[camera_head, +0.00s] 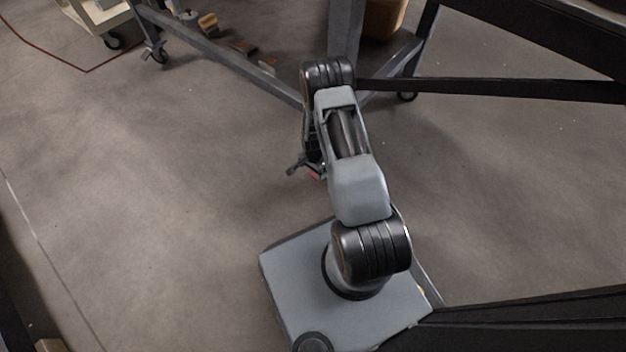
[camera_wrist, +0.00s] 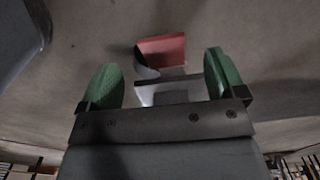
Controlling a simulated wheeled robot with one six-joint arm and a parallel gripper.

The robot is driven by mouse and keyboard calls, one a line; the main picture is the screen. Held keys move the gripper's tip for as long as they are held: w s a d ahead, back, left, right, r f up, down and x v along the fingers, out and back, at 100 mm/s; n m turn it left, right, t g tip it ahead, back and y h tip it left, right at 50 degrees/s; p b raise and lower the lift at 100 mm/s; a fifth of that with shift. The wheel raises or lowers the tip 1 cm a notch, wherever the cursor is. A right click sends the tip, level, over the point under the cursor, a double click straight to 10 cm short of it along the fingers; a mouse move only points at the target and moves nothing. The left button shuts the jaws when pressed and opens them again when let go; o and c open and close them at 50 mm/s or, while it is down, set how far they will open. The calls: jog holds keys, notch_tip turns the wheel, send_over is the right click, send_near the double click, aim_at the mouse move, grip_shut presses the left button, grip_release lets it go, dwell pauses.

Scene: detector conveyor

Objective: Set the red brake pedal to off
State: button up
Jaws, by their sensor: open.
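The red pedal (camera_wrist: 163,50) is in the wrist view, a flat red plate between and beyond my fingertips. A grey curved metal piece (camera_wrist: 145,64) is beside its left edge, and a pale bracket-like part (camera_wrist: 170,90) lies below it in the picture. My gripper (camera_wrist: 160,65) is open, with green pads on both sides of the pedal in the picture and a visible gap to each side. I cannot tell the depth between pads and pedal, or the pedal's setting. In the head view my arm mostly hides my gripper; a small red patch (camera_head: 314,176) shows beside it.
A dark steel frame on casters (camera_head: 408,96) stands behind my arm, with a long beam (camera_head: 490,88) reaching right. A pale wheeled cart (camera_head: 95,18) is at the top left, with a red cable (camera_head: 45,52) on the floor.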

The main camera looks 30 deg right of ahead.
aim_at(313, 177)
notch_tip(313, 177, down, 7)
jog(key=b, duration=0.2)
jog(key=shift+b, duration=0.3)
jog(key=shift+c, duration=0.2)
